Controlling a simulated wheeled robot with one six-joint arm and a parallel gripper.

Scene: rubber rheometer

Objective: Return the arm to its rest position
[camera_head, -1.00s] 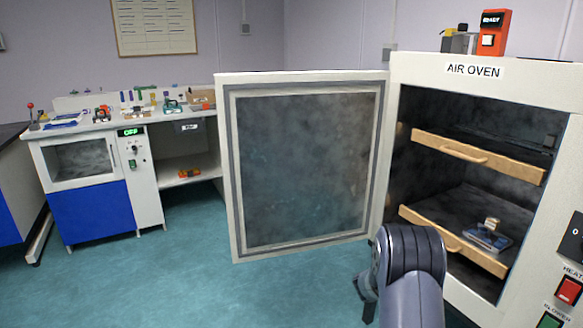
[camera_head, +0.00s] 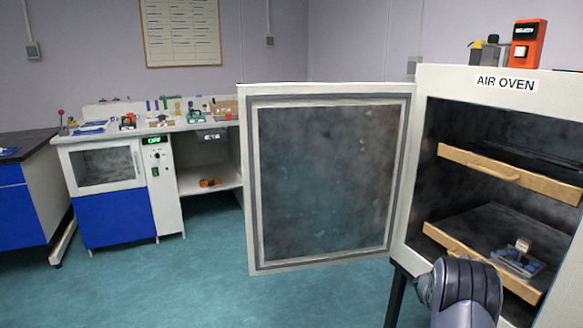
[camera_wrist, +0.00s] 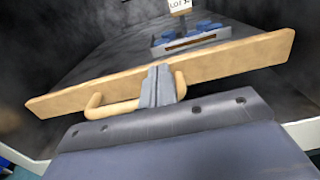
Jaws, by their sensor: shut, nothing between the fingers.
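My gripper (camera_wrist: 160,85) is in the wrist view with its two fingers together and nothing between them. In that view the fingers overlap the wooden handle (camera_wrist: 112,108) of the lower oven shelf (camera_wrist: 240,55); I cannot tell whether they touch it. In the head view my arm (camera_head: 465,292) is at the bottom right, in front of the air oven (camera_head: 450,80), and the gripper itself is hidden there. The lower shelf (camera_head: 470,258) carries a blue tray (camera_head: 515,262) with a small labelled block, also seen in the wrist view.
The oven door (camera_head: 330,180) stands wide open to the left of the oven. An upper shelf (camera_head: 510,172) is above the lower one. A bench with several tools (camera_head: 160,120) stands at the far left, and the floor (camera_head: 210,270) before it is clear.

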